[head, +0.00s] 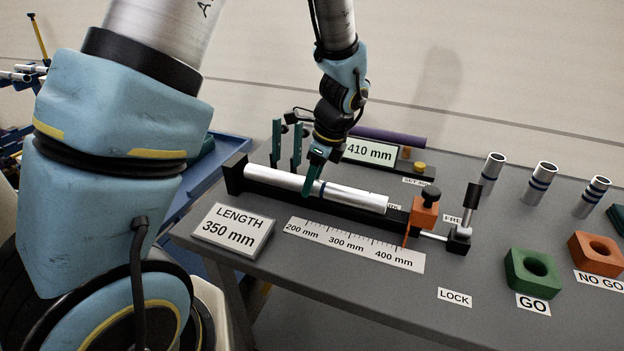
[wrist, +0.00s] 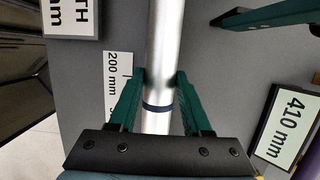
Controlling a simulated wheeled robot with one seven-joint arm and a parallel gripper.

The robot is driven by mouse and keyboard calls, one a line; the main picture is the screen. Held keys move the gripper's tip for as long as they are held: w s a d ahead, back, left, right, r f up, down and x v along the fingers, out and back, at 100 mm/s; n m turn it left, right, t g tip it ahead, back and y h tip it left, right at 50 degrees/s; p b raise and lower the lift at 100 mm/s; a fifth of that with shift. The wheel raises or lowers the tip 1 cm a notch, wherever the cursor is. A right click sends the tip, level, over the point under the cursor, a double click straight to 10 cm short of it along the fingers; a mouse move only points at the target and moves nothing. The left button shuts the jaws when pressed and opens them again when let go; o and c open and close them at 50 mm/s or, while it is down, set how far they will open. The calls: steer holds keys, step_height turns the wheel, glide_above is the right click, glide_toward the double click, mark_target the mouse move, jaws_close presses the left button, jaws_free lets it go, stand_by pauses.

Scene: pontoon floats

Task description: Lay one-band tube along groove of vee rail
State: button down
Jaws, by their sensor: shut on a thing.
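The one-band tube (head: 352,195) is silver and lies lengthwise over the black vee rail (head: 236,176) in the head view. In the wrist view the tube (wrist: 163,45) runs up the picture, with one dark blue band (wrist: 158,108) between my fingers. My gripper (head: 313,187) is shut on the tube near its middle; its green fingers (wrist: 161,76) press on both sides. The tube looks parallel to the rail. The groove is hidden under the tube, so I cannot tell whether the tube touches it.
An orange block (head: 424,213) with a black knob stands near the tube's right end, beside a lever clamp (head: 462,235). Green uprights (head: 277,145) and a 410 mm display (head: 370,152) stand behind. Upright tubes (head: 541,182) and a green GO block (head: 532,272) are at right.

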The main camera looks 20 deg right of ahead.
steer(key=shift+f, duration=0.1)
steer(key=shift+c, duration=1.3)
jaws_free()
steer(key=b+v, duration=0.2)
steer(key=v, duration=0.8)
steer(key=shift+r, duration=0.4)
steer(key=a+f+n+h, duration=0.1)
steer(key=a+f+n, duration=0.1)
steer(key=a+n, duration=1)
steer(key=s+a+f+n+h, duration=0.1)
steer(key=a+f+n, duration=0.1)
steer(key=a+n, duration=1.1)
steer(key=shift+a+h, duration=0.3)
steer(key=shift+a, duration=0.75)
